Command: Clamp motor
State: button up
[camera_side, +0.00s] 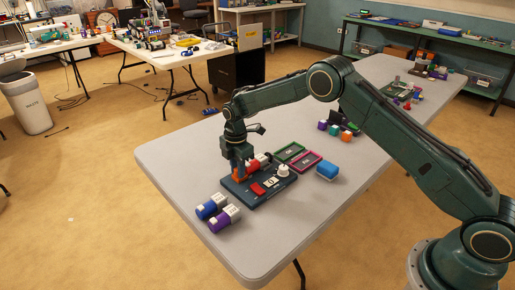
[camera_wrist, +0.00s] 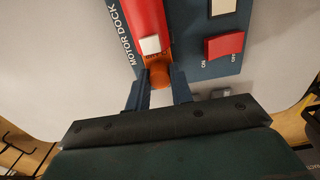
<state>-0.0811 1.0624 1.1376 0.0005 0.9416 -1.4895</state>
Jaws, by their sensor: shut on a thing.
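A dark blue board (camera_side: 242,197) lies on the grey table; in the wrist view its strip reads "MOTOR DOCK" (camera_wrist: 122,38). A red motor (camera_wrist: 146,15) with a white block on it lies along that strip; it also shows in the side view (camera_side: 253,168). An orange clamp part (camera_wrist: 160,76) is at the motor's near end. My gripper (camera_wrist: 158,84) points down and is shut on the orange part, with one finger on each side. In the side view my gripper (camera_side: 241,170) is at the board's back left. The orange part's lower portion is hidden.
Blue (camera_side: 211,207) and purple (camera_side: 223,219) motors lie in front.

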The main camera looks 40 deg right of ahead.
jog(key=o, duration=0.5)
jog(key=shift+r, duration=0.15)
jog(key=shift+r, duration=2.85)
jog(key=shift+r, duration=0.1)
